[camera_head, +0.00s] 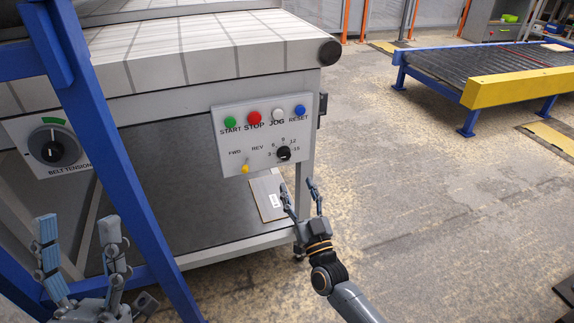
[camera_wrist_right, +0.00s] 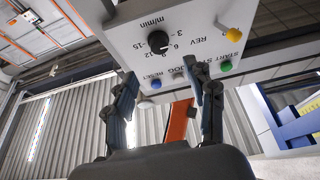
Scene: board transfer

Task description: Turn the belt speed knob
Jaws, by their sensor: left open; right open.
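The belt speed knob (camera_head: 283,153) is a small black dial with a numbered scale at the lower right of the grey control panel (camera_head: 222,158). In the right wrist view the knob (camera_wrist_right: 158,41) shows upside down, beyond the fingers. My right gripper (camera_head: 303,189) is open and empty, below and slightly right of the knob, apart from it. Its two fingers also show in the right wrist view (camera_wrist_right: 163,96). My left gripper (camera_head: 82,238) is open and empty at the lower left, away from the panel.
Green, red, white and blue buttons (camera_head: 254,117) line the panel's top, with a yellow FWD/REV lever (camera_head: 245,169) below. A belt tension dial (camera_head: 52,147) is at left. A blue post (camera_head: 125,180) stands between my left gripper and the panel.

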